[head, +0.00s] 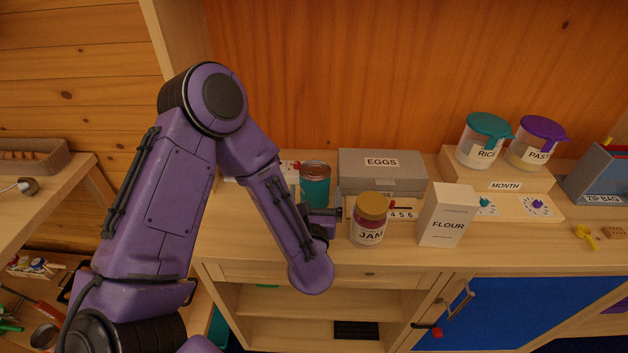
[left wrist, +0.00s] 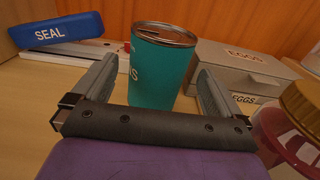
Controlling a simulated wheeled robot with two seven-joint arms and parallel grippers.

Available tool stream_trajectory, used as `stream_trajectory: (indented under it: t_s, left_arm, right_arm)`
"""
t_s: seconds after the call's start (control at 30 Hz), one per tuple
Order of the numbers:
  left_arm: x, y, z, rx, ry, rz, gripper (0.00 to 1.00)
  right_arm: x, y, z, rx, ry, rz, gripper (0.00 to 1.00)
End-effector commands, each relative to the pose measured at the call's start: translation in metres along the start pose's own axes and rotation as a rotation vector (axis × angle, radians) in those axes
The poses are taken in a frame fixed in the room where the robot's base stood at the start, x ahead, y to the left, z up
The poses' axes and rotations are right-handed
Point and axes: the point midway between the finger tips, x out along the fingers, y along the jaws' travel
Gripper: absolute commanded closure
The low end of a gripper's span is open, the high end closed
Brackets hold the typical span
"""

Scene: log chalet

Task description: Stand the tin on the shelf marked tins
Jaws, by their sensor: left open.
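The teal tin (head: 314,185) with a silver top stands upright on the counter, left of the grey eggs box. It also shows in the left wrist view (left wrist: 162,72), where part of a white label ends in "NS". My left gripper (head: 324,218) is low at the near side of the tin. In the left wrist view its open fingers (left wrist: 158,78) show on either side of the tin, with gaps at both sides. How deep the tin sits between them I cannot tell. No shelf label reading tins is legible. My right gripper is out of view.
The jam jar (head: 368,222) and flour box (head: 446,215) stand close right of the gripper. The eggs box (head: 382,172) is behind. A blue seal block (left wrist: 58,30) lies at the left. Open shelving (head: 305,302) is under the counter, beside a blue door (head: 510,312).

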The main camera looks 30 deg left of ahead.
Motion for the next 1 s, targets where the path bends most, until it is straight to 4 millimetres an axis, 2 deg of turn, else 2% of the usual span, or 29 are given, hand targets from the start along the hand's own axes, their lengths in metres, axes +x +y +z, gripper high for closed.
stream_trajectory:
  t_s: [0.1, 0.23, 0.33, 0.5, 0.53, 0.7, 0.77, 1.0]
  left_arm:
    - [0.021, 0.004, 0.007, 0.002, 0.0, 0.004, 0.0]
    - [0.043, 0.006, 0.004, 0.001, -0.001, 0.006, 0.0]
    - [0.05, 0.007, 0.002, 0.002, -0.002, 0.008, 0.0]
    - [0.05, 0.008, 0.0, 0.002, -0.001, 0.01, 0.0]
    - [0.05, 0.008, 0.0, 0.002, -0.001, 0.009, 0.03]
    - [0.05, 0.007, 0.0, 0.002, -0.001, 0.007, 0.59]
    - [0.05, 0.007, 0.001, 0.001, -0.002, 0.007, 0.75]
    - [0.05, 0.006, 0.003, 0.0, -0.002, 0.006, 0.75]
  right_arm:
    - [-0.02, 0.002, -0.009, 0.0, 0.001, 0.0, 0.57]
    - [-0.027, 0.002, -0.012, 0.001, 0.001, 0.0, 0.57]
    - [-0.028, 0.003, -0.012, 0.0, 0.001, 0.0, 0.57]
    - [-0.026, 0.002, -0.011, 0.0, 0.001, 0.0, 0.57]
    - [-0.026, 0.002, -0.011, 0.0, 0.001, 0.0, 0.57]
    - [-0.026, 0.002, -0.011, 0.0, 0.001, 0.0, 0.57]
    - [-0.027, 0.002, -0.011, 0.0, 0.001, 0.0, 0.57]
    - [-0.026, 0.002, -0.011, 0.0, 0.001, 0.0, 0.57]
